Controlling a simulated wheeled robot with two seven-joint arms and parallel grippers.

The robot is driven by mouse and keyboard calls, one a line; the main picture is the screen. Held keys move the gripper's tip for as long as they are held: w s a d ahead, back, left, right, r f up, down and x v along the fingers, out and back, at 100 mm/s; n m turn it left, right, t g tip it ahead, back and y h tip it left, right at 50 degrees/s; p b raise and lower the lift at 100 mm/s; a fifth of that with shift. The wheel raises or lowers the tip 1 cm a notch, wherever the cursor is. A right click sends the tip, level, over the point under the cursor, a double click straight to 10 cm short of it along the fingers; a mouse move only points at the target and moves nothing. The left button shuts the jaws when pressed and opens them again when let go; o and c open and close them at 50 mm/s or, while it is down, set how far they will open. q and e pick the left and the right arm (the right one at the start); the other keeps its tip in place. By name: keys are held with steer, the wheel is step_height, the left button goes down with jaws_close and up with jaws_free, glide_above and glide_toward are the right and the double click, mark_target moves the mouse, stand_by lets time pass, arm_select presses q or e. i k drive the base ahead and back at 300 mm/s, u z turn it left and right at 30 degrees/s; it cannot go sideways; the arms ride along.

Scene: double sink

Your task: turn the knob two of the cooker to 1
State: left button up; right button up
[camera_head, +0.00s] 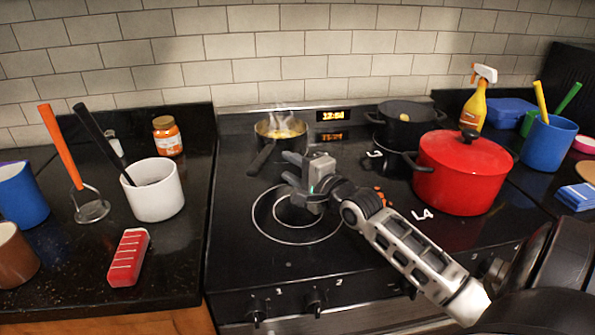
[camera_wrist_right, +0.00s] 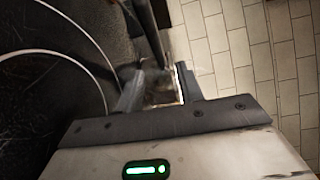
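The cooker (camera_head: 240,262) is a black glass hob with a front row of knobs. Knob two (camera_head: 315,301) is a small dark knob on the front panel, beside the printed 2; its exact setting is too small to read. Knob one (camera_head: 257,309) is to its left. My right gripper (camera_head: 287,169) is above the hob, behind and well above knob two, with its fingers pointing left. It touches no knob. In the right wrist view its fingers (camera_wrist_right: 160,90) are apart with nothing held between them. My left gripper is not in view.
A steaming saucepan (camera_head: 280,132) stands at the back left of the hob. A red pot (camera_head: 462,172) and a black pot (camera_head: 405,122) are on the right. The front left burner is bare.

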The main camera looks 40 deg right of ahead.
mark_target(315, 302)
steer(key=k, duration=1)
